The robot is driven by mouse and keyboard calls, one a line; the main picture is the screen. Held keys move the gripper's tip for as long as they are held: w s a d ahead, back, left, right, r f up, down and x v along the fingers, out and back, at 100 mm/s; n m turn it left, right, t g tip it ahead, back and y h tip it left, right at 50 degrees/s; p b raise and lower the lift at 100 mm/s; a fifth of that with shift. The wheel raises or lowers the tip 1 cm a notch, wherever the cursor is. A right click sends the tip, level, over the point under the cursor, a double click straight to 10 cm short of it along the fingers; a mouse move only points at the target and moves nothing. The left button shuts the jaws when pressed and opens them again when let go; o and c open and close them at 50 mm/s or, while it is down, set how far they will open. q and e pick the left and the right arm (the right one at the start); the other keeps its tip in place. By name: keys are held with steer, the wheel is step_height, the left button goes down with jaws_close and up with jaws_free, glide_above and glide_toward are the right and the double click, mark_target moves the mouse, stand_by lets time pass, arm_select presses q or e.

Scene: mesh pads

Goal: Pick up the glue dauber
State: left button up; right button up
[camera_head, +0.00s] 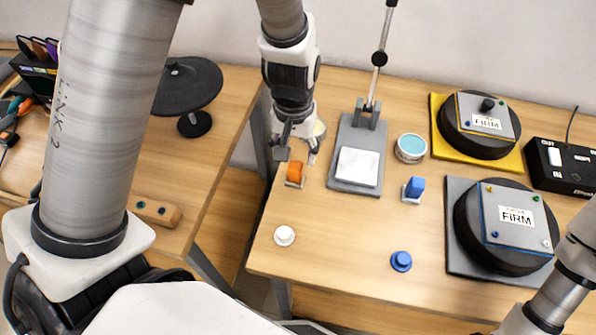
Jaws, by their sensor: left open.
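My left gripper (297,153) is open and points down near the left edge of the right-hand table. Its fingertips are just above a small orange block-like piece (295,172) on a pale base, with no clear grip on it. A similar blue piece (414,188) stands on a pale base in the middle of the table. No label shows which of these is the glue dauber. A round cream thing (319,129) is partly hidden behind the left gripper. My right gripper is out of view; only part of that arm shows at the lower right.
A grey press stand (343,178) with a tall lever stands right of the gripper. A teal-topped jar (410,147), a white knob (284,235) and a blue knob (401,261) are nearby. Two round black pads marked FIRM (478,141) (490,245) fill the right.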

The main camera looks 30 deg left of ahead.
mark_target(295, 165)
arm_select(q)
steer(key=f, duration=0.4)
steer(key=shift+s+d, duration=0.2)
steer(key=shift+s, duration=0.2)
steer(key=shift+w+f, duration=0.25)
steer(key=shift+f, duration=0.15)
steer(key=shift+s+r, duration=0.1)
steer(key=shift+s, duration=0.05)
jaws_close()
steer(key=shift+r, duration=0.1)
